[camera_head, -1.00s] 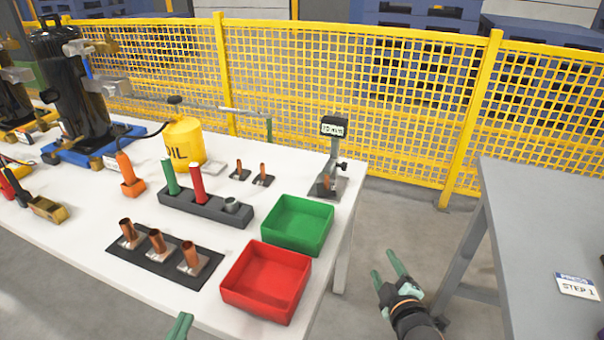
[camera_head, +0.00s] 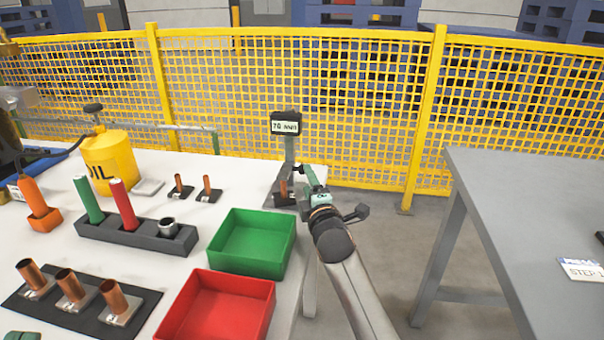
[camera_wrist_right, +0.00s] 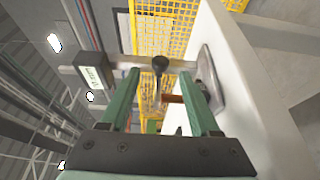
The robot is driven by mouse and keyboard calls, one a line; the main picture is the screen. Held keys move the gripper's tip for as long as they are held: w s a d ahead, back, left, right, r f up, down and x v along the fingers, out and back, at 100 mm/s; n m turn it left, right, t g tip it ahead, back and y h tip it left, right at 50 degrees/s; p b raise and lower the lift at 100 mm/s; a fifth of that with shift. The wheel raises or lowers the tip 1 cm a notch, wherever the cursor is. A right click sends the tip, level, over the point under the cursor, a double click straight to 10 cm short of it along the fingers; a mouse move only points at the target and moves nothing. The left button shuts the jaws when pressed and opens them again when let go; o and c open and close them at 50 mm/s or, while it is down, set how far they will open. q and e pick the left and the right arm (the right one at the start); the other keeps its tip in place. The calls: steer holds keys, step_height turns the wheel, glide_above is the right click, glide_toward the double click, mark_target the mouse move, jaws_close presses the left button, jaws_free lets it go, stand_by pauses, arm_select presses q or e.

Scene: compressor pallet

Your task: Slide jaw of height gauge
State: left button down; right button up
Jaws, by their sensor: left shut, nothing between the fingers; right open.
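The height gauge (camera_head: 289,150) stands upright at the table's far right corner, its display (camera_head: 285,124) seeming to read 70 mm. A copper piece (camera_head: 283,188) stands on its base. My right gripper (camera_head: 307,178) is open just right of the gauge post. In the right wrist view, the gauge's black knob (camera_wrist_right: 160,64) appears between the two green fingers (camera_wrist_right: 159,76), with the copper piece (camera_wrist_right: 172,99) just beyond; whether the fingers touch anything cannot be told. My left gripper (camera_head: 22,336) is shut and empty, mostly cut off at the bottom left.
A green bin (camera_head: 250,266) and a red bin (camera_head: 190,335) sit along the table's right edge. A dark holder (camera_head: 140,233), an oil can (camera_head: 108,160) and copper pipes (camera_head: 68,282) stand left. A grey table (camera_head: 520,200) is at right, with a floor gap between.

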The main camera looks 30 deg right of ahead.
steer(key=b+x, duration=0.1)
steer(key=x, duration=0.6)
steer(key=shift+b, duration=0.4)
steer(key=shift+s, duration=0.1)
jaws_close()
stand_by(0.9)
